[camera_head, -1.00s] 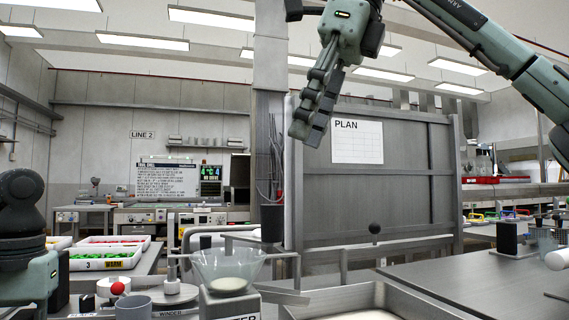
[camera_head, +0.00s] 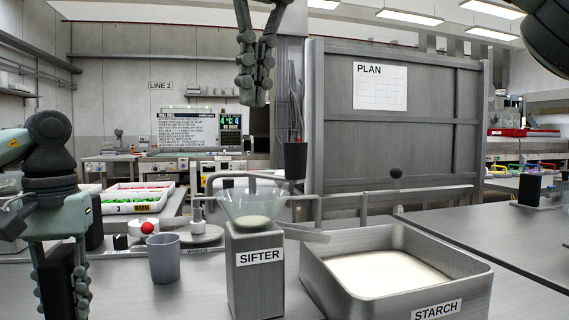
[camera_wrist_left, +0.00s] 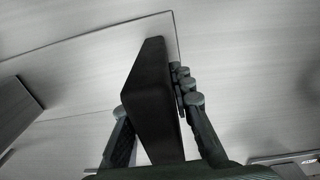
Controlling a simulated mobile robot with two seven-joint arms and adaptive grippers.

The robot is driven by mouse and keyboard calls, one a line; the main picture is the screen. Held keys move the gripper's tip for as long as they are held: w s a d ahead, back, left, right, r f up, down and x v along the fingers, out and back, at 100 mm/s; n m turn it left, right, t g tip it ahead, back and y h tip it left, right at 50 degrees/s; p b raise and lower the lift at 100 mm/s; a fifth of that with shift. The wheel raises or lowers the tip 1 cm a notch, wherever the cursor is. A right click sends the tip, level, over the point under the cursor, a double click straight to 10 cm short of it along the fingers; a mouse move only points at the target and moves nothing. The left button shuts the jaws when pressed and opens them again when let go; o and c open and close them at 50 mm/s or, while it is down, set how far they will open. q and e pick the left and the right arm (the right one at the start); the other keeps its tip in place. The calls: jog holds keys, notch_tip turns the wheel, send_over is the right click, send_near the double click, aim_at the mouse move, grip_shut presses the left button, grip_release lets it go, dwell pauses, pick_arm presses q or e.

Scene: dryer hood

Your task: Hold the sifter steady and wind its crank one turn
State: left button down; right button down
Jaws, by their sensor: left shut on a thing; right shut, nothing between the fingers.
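The sifter (camera_head: 256,272) is a grey box labelled SIFTER with a clear bowl (camera_head: 253,206) of pale powder on top, upright on the bench. A grey chute slants off its right side. A dark round knob (camera_head: 396,172) shows farther right; I cannot tell whether it belongs to the crank. My right gripper (camera_head: 256,98) is shut and empty, pointing down high above and behind the bowl in the picture, apart from it. My left gripper (camera_head: 62,290) is at the lower left, shut on a black block (camera_wrist_left: 150,90), well left of the sifter.
A tray of white starch (camera_head: 390,272) stands right of the sifter. A bin of coloured items (camera_head: 133,198) is farther back.

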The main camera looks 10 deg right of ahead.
aim_at(300, 146)
pick_arm(q)
jog(key=shift+f, duration=0.1)
pick_arm(e)
notch_tip(300, 146, down, 8)
jog(key=shift+r, duration=0.25)
jog(key=shift+d, duration=0.1)
dwell(1.3)
jog(key=shift+w+d+n+g+y, duration=0.15)
jog(key=shift+w+d+n+y, duration=0.1)
jog(key=shift+d+n, duration=0.95)
jog(key=shift+w+d+n+g+y, duration=0.1)
jog(key=shift+w+d+n+y, duration=0.15)
jog(key=shift+d+n, duration=0.9)
jog(key=shift+w+d+n+g+y, duration=0.25)
jog(key=shift+d+n, duration=0.4)
jog(key=shift+n, duration=1)
jog(key=w+d+n+g, duration=0.1)
jog(key=w+d+n, duration=0.2)
jog(key=w+n, duration=0.2)
jog(key=shift+d+n, duration=0.35)
jog(key=shift+n, duration=1.15)
jog(key=shift+w, duration=0.1)
